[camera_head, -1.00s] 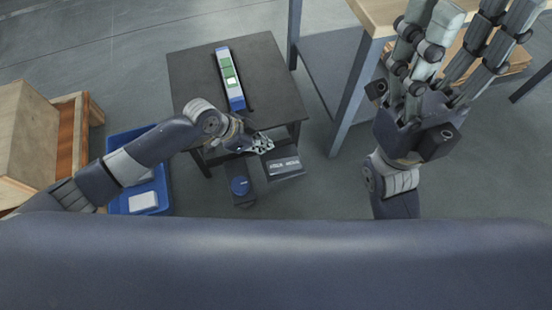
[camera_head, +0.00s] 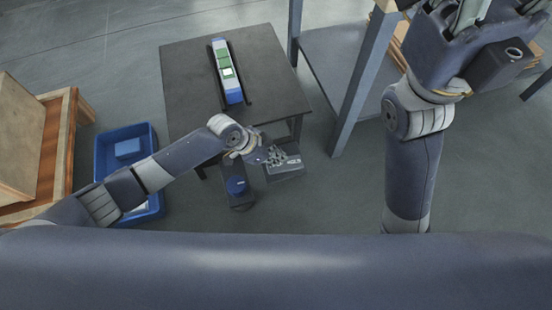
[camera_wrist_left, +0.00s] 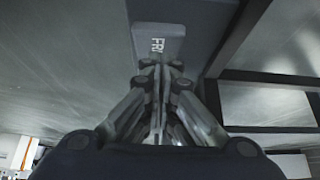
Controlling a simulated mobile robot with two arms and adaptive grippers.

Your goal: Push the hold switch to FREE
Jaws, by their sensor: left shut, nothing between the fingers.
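The hold switch (camera_head: 285,172) is a low dark box beside the front right corner of the black table. In the left wrist view it shows a grey plate (camera_wrist_left: 172,32) with the letters "FR"; the rest of the word is hidden behind my fingers. My left gripper (camera_head: 279,156) is shut and empty, over the switch's far part. In the left wrist view its fingertips (camera_wrist_left: 160,62) overlap the plate's lower edge; I cannot tell whether they touch it. My right gripper (camera_head: 470,40) is at the upper right, its fingertips cut off.
The black table (camera_head: 185,75) carries a blue-and-white device with green panels (camera_head: 227,72). A blue crate (camera_head: 104,150) stands at left and a grey metal-legged bench (camera_head: 355,95) at right.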

